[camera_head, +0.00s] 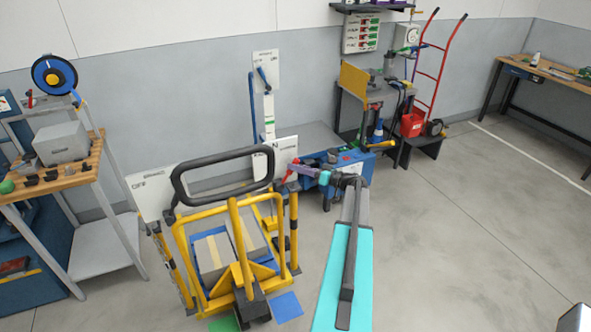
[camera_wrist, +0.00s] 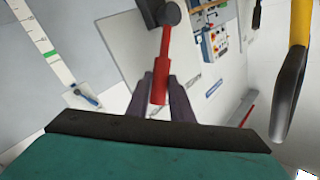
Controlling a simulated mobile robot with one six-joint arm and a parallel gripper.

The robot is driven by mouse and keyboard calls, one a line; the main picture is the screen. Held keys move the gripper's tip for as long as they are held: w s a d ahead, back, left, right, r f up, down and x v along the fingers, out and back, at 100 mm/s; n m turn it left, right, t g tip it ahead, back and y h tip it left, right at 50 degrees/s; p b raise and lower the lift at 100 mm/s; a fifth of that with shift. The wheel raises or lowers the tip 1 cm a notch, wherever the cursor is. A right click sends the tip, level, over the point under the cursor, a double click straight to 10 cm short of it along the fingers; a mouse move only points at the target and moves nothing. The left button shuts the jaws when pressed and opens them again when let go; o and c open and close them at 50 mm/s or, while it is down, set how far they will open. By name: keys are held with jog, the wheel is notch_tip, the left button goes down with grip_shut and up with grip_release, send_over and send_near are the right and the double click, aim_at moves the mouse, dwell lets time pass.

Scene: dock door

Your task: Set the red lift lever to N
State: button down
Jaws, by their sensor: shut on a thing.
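The red lift lever (camera_wrist: 162,65) runs from a dark round pivot down between my gripper's fingers in the wrist view. My gripper (camera_wrist: 161,98) is shut on its lower end, with one finger on each side. In the head view the red lever (camera_head: 292,171) shows small beside my gripper (camera_head: 300,170), at the right post of a yellow cart (camera_head: 187,240). A white plate marked N (camera_head: 283,147) stands just behind the lever. Whether the lever points at the N mark cannot be told.
A black loop handle (camera_head: 222,158) rises over the cart, which carries boxes. A white plate marked OFF (camera_head: 150,188) is at its left. A wooden-topped bench (camera_head: 85,172) stands at left. A blue machine (camera_head: 350,170) sits behind my gripper. Open floor (camera_head: 460,240) lies at right.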

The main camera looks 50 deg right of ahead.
jog(key=shift+a, duration=0.1)
jog(key=shift+b, duration=0.4)
